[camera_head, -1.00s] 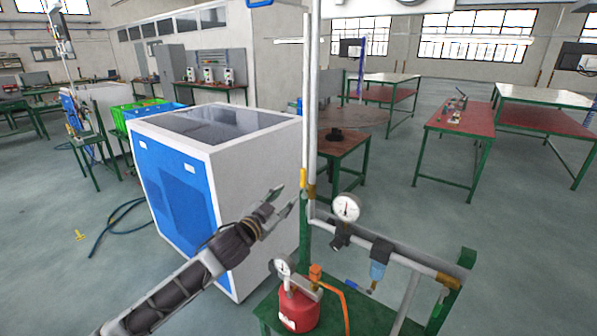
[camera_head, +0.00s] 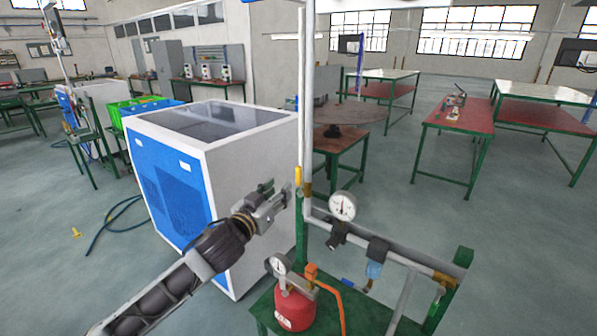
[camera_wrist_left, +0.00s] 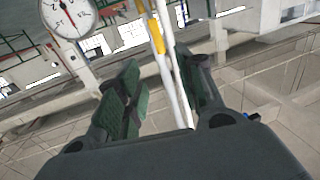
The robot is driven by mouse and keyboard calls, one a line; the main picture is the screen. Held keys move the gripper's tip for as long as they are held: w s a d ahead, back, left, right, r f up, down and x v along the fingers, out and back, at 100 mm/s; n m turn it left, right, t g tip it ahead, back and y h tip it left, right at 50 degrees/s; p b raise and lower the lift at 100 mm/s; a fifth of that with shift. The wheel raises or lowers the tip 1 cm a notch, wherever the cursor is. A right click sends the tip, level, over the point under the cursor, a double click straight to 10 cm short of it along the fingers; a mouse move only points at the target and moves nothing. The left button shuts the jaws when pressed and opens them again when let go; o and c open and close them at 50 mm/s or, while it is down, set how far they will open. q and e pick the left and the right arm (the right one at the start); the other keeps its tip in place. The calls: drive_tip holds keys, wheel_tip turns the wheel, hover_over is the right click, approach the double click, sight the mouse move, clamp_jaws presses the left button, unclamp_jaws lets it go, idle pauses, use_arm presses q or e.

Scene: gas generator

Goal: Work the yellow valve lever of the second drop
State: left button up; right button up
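The yellow valve lever (camera_head: 298,175) stands upright against the vertical pipe (camera_head: 308,110), just above the pipe's brass fitting. In the left wrist view the lever (camera_wrist_left: 153,36) lies beyond the fingertips, beside the pale pipe. My left gripper (camera_head: 279,191) is just left of and slightly below the lever in the head view. Its fingers (camera_wrist_left: 157,62) are apart in the wrist view, with the pipe showing through the gap and nothing gripped. Whether a finger touches the lever cannot be told. My right gripper is not in view.
A round gauge (camera_head: 342,206) sits close right of the pipe. A horizontal pipe with a blue-bowled filter (camera_head: 374,270) runs right. A red pot (camera_head: 294,307) with a gauge and orange hose stands below on the green bench. A white-and-blue cabinet (camera_head: 245,160) stands behind my left arm.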

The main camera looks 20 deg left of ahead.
sight(297, 171)
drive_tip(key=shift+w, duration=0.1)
use_arm(q)
drive_tip(key=shift+w, duration=0.1)
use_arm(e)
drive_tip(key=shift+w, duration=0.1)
use_arm(q)
drive_tip(key=shift+w+d+r+p, duration=0.1)
drive_tip(key=shift+w+d+p, duration=0.15)
drive_tip(key=shift+w, duration=0.95)
drive_tip(key=shift+w+d+f+p, duration=0.1)
drive_tip(key=shift+w+p, duration=0.1)
drive_tip(key=shift+w, duration=1.05)
drive_tip(key=shift+w+d+r+p, duration=0.1)
drive_tip(key=shift+w+d+p, duration=0.15)
drive_tip(key=shift+w, duration=0.95)
drive_tip(key=shift+w+d+p, duration=0.2)
drive_tip(key=shift+w+p, duration=0.1)
drive_tip(key=shift+w, duration=1.25)
drive_tip(key=shift+w+d+p, duration=0.2)
drive_tip(key=shift+w+p, duration=0.05)
drive_tip(key=shift+w, duration=1.25)
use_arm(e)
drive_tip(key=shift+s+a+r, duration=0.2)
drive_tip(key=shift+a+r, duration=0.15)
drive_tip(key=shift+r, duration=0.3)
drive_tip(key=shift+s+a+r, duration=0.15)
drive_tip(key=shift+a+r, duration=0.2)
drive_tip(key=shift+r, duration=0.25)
use_arm(q)
drive_tip(key=shift+c, duration=0.2)
